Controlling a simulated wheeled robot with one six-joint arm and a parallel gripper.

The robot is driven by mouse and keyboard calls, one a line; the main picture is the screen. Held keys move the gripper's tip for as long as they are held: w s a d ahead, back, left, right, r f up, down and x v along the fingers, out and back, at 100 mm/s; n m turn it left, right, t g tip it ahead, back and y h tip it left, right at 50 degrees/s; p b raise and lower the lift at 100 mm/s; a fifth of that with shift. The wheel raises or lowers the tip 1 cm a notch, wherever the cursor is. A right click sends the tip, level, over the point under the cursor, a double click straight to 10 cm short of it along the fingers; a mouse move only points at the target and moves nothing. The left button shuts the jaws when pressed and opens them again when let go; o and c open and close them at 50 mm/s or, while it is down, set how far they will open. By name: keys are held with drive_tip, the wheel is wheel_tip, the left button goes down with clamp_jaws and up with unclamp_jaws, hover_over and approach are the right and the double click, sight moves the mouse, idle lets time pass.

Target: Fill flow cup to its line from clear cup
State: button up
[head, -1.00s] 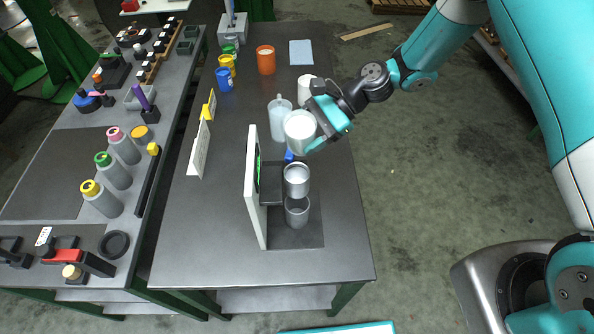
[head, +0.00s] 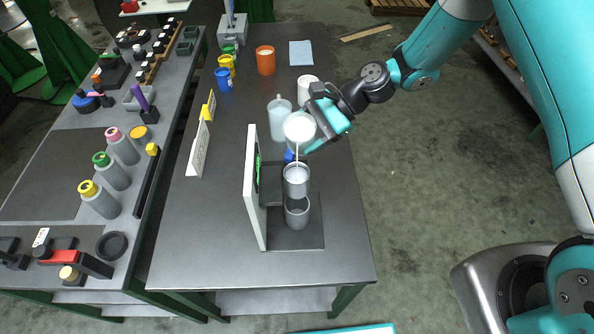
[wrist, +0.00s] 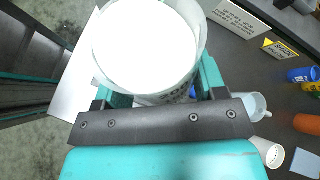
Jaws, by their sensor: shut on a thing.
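My gripper (head: 318,138) is shut on the clear cup (head: 299,126), which holds white liquid. The cup is tilted above the flow cup, and a thin white stream runs down from its lip. The metal flow cup (head: 296,182) sits in the stand (head: 252,190), and the stream enters its top. Its inside level and line cannot be made out. A grey receiving cup (head: 297,213) stands below the flow cup. In the wrist view the clear cup (wrist: 200,40) is between the fingers, its white content filling most of its mouth; the flow cup is hidden there.
A translucent jug (head: 279,120) stands just left of the held cup, and a white cup (head: 307,88) behind it. Orange (head: 265,62), yellow (head: 227,68) and blue (head: 223,80) containers stand farther back. The table front (head: 210,260) is clear.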

drive_tip(key=shift+f+n+t+b, duration=0.3)
drive_tip(key=shift+f+b, duration=0.05)
drive_tip(key=shift+b, duration=0.25)
idle(0.8)
drive_tip(key=shift+w+r+n+t+h+b, duration=0.1)
drive_tip(key=shift+n+t+h+b, duration=0.25)
drive_tip(key=shift+t+b, duration=0.3)
idle(1.7)
drive_tip(key=shift+w+r+n+t+h+b, duration=0.1)
drive_tip(key=shift+r+n+t+h+b, duration=0.2)
drive_tip(key=shift+r+t+b, duration=0.3)
idle(2.0)
drive_tip(key=shift+f+n+t+b, duration=0.25)
drive_tip(key=shift+f+t+b, duration=0.1)
drive_tip(key=shift+b, duration=0.55)
idle(0.8)
